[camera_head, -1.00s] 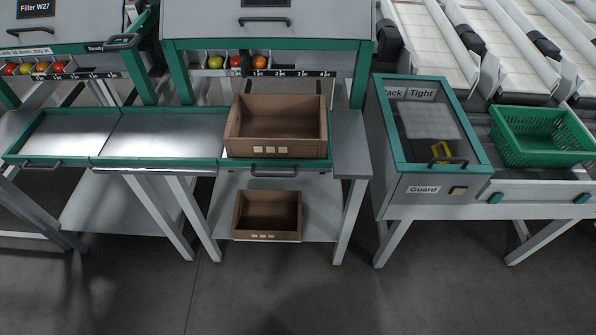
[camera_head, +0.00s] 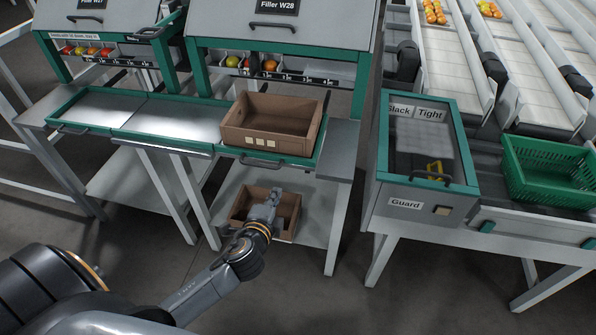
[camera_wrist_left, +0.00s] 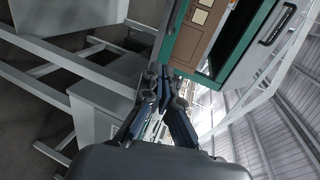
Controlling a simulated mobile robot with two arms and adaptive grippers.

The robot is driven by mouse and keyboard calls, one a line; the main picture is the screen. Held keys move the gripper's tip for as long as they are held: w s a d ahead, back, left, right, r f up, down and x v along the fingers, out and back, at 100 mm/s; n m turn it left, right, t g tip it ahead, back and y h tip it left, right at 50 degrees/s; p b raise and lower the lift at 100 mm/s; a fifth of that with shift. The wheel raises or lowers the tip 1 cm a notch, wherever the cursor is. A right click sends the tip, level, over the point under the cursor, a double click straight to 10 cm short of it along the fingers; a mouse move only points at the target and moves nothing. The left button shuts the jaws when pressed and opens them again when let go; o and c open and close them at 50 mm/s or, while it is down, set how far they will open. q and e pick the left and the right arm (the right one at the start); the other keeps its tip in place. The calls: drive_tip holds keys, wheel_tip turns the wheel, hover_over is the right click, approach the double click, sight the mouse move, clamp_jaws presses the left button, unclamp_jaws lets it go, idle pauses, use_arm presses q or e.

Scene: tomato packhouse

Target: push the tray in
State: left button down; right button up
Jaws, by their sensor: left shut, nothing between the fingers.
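The tray (camera_head: 230,152) has a green rim and a dark front handle (camera_head: 262,162). It is at the front of Filler W28, with a brown crate (camera_head: 248,140) on it. My left gripper (camera_head: 272,196) is shut and empty. In the head view it appears below the tray, overlapping the lower brown crate; I cannot tell its exact distance from either. In the left wrist view the closed fingers (camera_wrist_left: 162,80) point toward the green rim and the crate (camera_wrist_left: 196,30), and a dark handle (camera_wrist_left: 276,24) shows at upper right. My right gripper is not in view.
A second brown crate (camera_head: 241,203) stands on the lower shelf (camera_head: 315,230), partly hidden by my left gripper. A guard box (camera_head: 415,185) and a green basket (camera_head: 552,180) stand to the right. Another green-rimmed tray section (camera_head: 95,112) lies to the left.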

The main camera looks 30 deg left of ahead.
use_arm(q)
approach(290, 163)
drive_tip(key=x, duration=0.5)
drive_tip(key=shift+f, duration=0.2)
drive_tip(key=shift+x, duration=0.85)
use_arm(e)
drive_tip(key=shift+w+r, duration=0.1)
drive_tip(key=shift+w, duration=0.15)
use_arm(q)
drive_tip(key=shift+w+r, duration=0.1)
